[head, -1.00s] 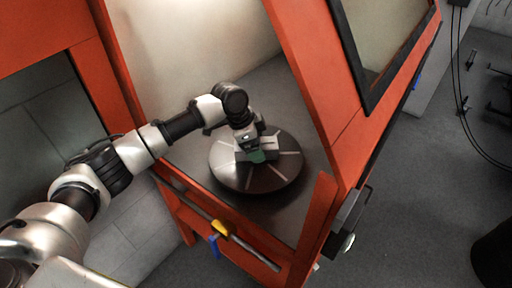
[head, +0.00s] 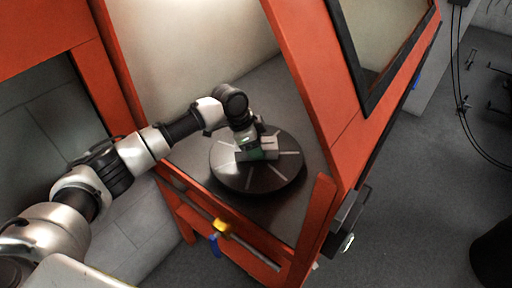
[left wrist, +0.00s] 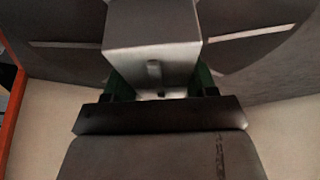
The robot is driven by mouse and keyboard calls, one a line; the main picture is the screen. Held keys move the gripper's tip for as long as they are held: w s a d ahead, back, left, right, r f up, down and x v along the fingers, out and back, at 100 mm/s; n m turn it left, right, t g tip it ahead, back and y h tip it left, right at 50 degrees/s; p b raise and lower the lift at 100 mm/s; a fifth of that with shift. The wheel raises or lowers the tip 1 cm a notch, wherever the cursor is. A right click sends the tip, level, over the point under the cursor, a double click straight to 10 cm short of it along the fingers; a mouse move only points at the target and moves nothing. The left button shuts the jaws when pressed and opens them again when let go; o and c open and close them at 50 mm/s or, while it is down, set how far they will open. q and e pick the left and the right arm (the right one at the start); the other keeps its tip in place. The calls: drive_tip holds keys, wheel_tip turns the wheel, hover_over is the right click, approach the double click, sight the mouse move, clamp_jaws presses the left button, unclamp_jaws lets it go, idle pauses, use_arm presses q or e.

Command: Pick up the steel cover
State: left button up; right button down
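The steel cover is a grey box-shaped piece (head: 269,144) above the middle of the dark round disc (head: 232,181). In the left wrist view the cover (left wrist: 153,52) fills the space between the green fingers. My left gripper (head: 254,153) reaches down over the disc with a finger along each side of the cover. In the left wrist view the gripper (left wrist: 160,82) looks closed against both sides, with the fingertips hidden behind the cover. I cannot tell whether the cover rests on the disc. My right gripper is not in view.
An orange frame (head: 318,235) surrounds the grey bed (head: 285,85) holding the disc. A front rail carries a yellow piece (head: 221,227), with a blue piece (head: 214,245) below. Grey floor (head: 430,200) lies open beyond.

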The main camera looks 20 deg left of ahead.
use_arm(q)
drive_tip(key=c, duration=0.5)
drive_tip(key=shift+c, duration=0.2)
